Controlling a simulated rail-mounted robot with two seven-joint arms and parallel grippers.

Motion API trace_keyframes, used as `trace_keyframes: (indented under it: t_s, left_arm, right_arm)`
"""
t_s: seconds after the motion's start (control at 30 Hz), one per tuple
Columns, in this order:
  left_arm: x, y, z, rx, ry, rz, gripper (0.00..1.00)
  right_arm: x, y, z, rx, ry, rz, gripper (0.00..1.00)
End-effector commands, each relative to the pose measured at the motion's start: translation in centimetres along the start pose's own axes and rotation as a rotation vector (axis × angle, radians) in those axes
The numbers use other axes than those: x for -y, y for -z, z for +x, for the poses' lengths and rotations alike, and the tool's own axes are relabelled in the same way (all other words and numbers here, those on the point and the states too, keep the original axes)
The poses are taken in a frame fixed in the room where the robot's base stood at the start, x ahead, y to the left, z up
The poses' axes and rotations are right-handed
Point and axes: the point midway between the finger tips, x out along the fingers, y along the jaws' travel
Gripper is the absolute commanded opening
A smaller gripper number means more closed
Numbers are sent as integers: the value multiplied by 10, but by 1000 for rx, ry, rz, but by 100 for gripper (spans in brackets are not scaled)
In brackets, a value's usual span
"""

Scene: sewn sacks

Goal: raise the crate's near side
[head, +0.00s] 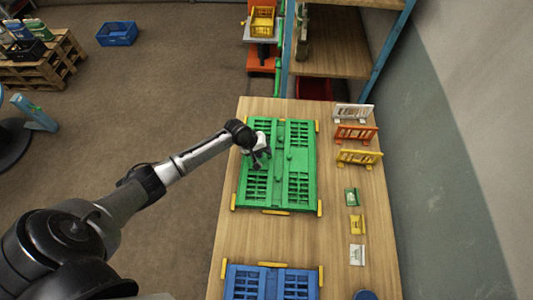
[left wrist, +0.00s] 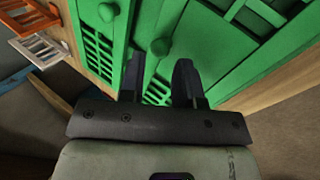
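The green crate (head: 298,200) lies folded flat on the wooden table, its slotted panels down and small round green knobs on them. My left gripper (head: 262,162) is over the left part of the crate, fingers pointing down at the panels. In the left wrist view the gripper (left wrist: 160,80) has its two dark fingers apart, with the green crate (left wrist: 215,65) showing between and beyond them and nothing clearly held. Whether the fingertips touch the panel I cannot tell. My right gripper is not in view.
Yellow strips (head: 275,212) mark the green crate's edges and corners. A blue crate (head: 270,285) lies at the near end of the table (head: 220,245). White, orange (head: 356,134) and yellow racks and several small packets (head: 357,224) lie along the right side.

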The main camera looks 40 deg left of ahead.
Motion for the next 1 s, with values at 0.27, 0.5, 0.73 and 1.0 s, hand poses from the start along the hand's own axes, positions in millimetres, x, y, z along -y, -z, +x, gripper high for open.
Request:
trace_keyframes:
  t_s: [0.27, 0.5, 0.73, 1.0]
  left_arm:
    - [0, 0, 22, 0, 1, 0, 31]
    - [0, 0, 25, 0, 1, 1, 31]
    - [0, 0, 25, 0, 1, 1, 22]
    - [0, 0, 25, 0, 1, 1, 0]
  right_arm:
    - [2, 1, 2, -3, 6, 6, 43]
    - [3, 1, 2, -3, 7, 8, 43]
    - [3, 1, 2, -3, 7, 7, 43]
    - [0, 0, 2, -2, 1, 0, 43]
